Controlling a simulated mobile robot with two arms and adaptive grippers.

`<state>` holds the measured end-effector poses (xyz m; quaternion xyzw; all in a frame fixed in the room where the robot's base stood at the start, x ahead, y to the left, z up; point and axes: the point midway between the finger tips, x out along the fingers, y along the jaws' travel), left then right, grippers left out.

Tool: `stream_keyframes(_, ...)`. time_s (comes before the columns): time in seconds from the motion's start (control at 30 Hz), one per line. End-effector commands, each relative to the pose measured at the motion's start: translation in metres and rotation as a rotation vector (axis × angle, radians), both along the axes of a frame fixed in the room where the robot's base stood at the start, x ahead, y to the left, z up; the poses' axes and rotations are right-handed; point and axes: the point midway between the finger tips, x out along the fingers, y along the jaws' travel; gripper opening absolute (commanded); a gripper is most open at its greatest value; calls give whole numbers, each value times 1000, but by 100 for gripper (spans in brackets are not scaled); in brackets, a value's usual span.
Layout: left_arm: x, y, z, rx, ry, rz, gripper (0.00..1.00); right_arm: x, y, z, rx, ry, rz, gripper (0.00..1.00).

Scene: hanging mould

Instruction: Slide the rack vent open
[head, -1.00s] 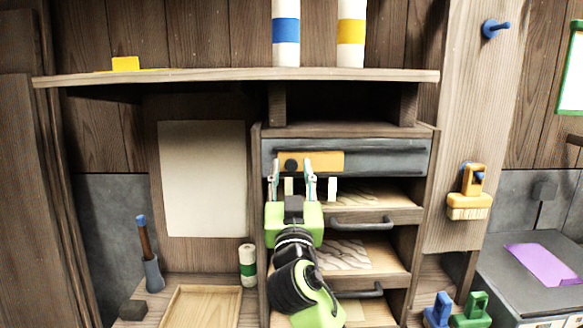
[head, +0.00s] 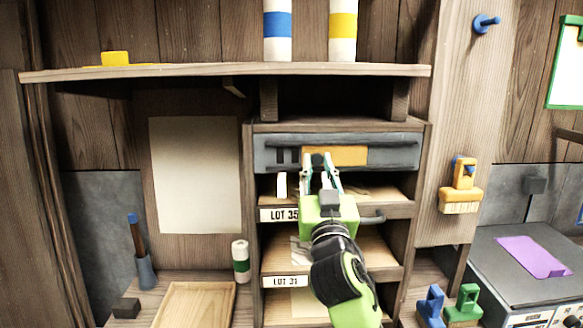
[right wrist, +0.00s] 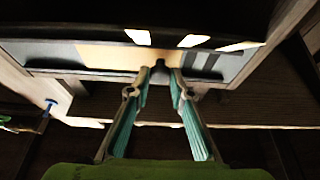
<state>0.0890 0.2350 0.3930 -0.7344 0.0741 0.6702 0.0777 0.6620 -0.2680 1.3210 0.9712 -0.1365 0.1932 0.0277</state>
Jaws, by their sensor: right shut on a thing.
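The rack vent is a grey panel (head: 393,157) across the top of the wooden rack, with an orange slider plate (head: 350,154) in it. Dark slots (head: 287,155) show open to the left of the plate. My right gripper (head: 319,168) is shut on the plate's dark knob, which its fingers mostly hide in the head view. In the right wrist view the knob (right wrist: 160,67) sits between the fingertips of my right gripper (right wrist: 161,80), with the orange plate (right wrist: 108,56) to its left and the slots (right wrist: 203,62) to its right. My left gripper is not in view.
Rack shelves below carry LOT labels (head: 279,215) and drawer handles. A wooden shelf (head: 200,72) overhangs above, holding blue-banded (head: 277,30) and yellow-banded (head: 342,30) cylinders. An orange brush (head: 461,187) hangs on the right post. A wooden tray (head: 230,290) lies at lower left.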

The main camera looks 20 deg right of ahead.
Motion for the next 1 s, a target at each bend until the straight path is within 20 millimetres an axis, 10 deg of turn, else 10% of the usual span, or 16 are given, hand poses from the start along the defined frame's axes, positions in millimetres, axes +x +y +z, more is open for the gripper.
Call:
stream_keyframes(0.4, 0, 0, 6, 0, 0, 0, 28, -21, -72, 1, -2, 0, -4, 0)
stream_keyframes(0.87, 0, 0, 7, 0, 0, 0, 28, -23, -80, 1, -1, -1, -6, 0)
stream_keyframes(0.9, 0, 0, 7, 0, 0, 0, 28, -23, -80, 1, -1, -1, -7, 31)
stream_keyframes(1.0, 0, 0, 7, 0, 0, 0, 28, -23, -79, 1, -1, -1, -4, 36)
